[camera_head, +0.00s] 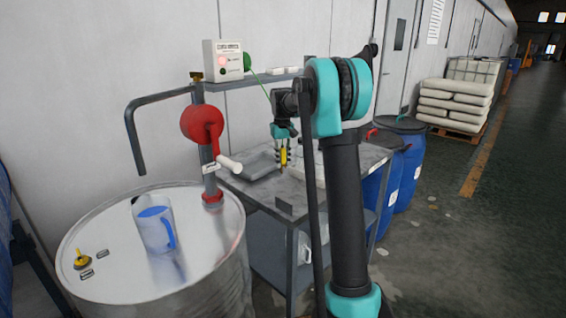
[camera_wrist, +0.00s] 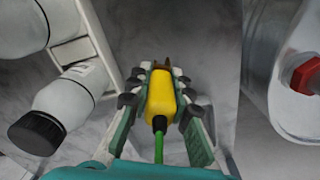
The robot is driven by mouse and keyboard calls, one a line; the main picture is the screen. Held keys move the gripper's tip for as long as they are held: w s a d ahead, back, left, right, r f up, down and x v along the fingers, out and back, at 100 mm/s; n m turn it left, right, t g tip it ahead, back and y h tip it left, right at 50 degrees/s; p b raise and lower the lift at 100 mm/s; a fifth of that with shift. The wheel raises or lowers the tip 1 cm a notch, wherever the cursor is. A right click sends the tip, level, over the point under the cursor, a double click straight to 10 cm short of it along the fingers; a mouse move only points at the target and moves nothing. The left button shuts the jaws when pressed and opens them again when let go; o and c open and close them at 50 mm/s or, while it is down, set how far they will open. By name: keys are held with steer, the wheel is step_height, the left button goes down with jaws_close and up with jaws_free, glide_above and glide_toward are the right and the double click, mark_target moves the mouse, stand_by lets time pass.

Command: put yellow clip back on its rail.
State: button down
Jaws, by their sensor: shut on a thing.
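The yellow clip (camera_wrist: 160,97) is between the two fingers of my gripper (camera_wrist: 161,88) in the wrist view. Its brownish jaws point away from me and a green cable leaves its near end. In the head view my gripper (camera_head: 284,135) points down and holds the clip (camera_head: 284,156) upright above the grey table (camera_head: 262,192). The green cable runs up to a white box (camera_head: 223,60) with a red light on the wall. A grey shelf bar (camera_head: 240,83) runs below the box; I cannot tell whether it is the clip's rail.
A drum (camera_head: 190,275) with a clear jug (camera_head: 154,226) and a red pump (camera_head: 202,123) stands at the left. Blue barrels (camera_head: 408,170) stand right of the table.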

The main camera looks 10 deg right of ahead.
steer(key=s+a+r+n, duration=0.1)
steer(key=s+r+n, duration=0.2)
steer(key=s, duration=0.6)
steer(key=s+a+r+n, duration=0.2)
steer(key=s+r, duration=0.1)
steer(key=s, duration=0.5)
steer(key=shift+s+d+f, duration=0.1)
steer(key=shift+s+f, duration=0.05)
steer(key=shift+f, duration=1.1)
steer(key=shift+s+d+f, duration=0.1)
steer(key=shift+s+f, duration=0.05)
steer(key=shift+f, duration=1.05)
steer(key=shift+f, duration=0.3)
steer(key=shift+f, duration=0.4)
steer(key=shift+f, duration=2.1)
steer(key=c, duration=1.3)
jaws_free()
